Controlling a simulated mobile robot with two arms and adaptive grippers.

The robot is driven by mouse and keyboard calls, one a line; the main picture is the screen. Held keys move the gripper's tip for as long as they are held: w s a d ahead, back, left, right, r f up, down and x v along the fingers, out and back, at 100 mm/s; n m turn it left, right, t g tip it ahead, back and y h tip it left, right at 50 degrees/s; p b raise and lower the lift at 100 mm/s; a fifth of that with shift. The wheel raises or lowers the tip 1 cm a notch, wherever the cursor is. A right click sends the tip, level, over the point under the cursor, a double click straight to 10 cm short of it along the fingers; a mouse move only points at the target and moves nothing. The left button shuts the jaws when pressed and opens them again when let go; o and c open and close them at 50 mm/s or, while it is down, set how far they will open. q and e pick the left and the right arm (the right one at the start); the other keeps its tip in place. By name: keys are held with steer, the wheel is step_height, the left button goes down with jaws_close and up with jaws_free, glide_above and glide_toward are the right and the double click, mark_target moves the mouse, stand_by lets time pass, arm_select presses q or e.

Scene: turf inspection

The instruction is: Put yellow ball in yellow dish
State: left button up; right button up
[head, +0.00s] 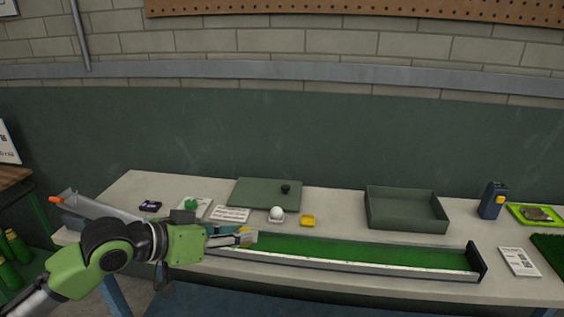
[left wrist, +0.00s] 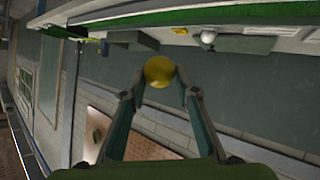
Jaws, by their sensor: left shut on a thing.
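A yellow ball (left wrist: 159,71) is held between the fingertips of my left gripper (left wrist: 160,82) in the left wrist view. In the head view the ball (head: 245,235) shows as a small yellow patch at the tips of my left gripper (head: 243,237), partly hidden by the fingers. The gripper is over the left part of the green turf channel. The dish also shows near the top of the left wrist view (left wrist: 180,30). My right gripper is not in view.
A white ball (head: 277,212) in a white dish is left of the yellow dish. The turf channel (head: 360,256) runs along the front. A green tray (head: 407,222) stands right; a green board (head: 262,193) lies behind. A green ball (head: 190,202) is at left.

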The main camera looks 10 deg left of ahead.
arm_select(q)
steer(key=shift+s+f, duration=0.25)
steer(key=shift+s, duration=0.15)
steer(key=s+a+f+m+g+h, duration=0.1)
steer(key=s+f, duration=0.1)
steer(key=s, duration=0.4)
steer(key=s+a+f+m+g+h, duration=0.1)
steer(key=s+a+f, duration=0.1)
steer(key=s, duration=0.5)
steer(key=shift+s+a+f+m, duration=0.15)
steer(key=shift+f+m, duration=0.05)
steer(key=shift+m, duration=0.2)
